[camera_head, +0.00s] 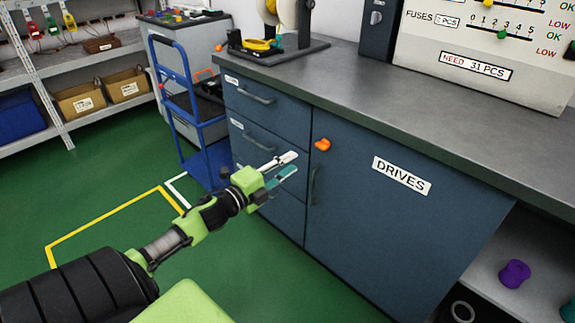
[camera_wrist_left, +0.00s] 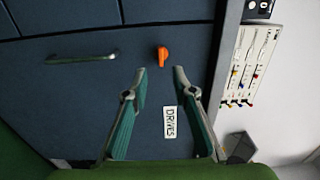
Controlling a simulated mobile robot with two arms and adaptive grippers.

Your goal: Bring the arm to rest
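My left arm comes in from the left in the head view, and its green and black gripper (camera_head: 284,168) is in the air in front of the blue cabinet (camera_head: 385,225). In the left wrist view the two fingers of this gripper (camera_wrist_left: 160,75) are apart with nothing between them. The cabinet door with the DRIVES label (camera_head: 401,176) is shut. An orange knob (camera_head: 322,145) sits at the door's upper left corner; it shows beyond the fingertips in the left wrist view (camera_wrist_left: 162,56). My right gripper is in neither view.
A grey worktop (camera_head: 400,105) runs above the cabinet and its shut drawers (camera_head: 265,105). A blue cart (camera_head: 205,130) stands to the left of it. Shelves with cardboard bins (camera_head: 80,102) line the far left. The green floor (camera_head: 110,200) in front is clear.

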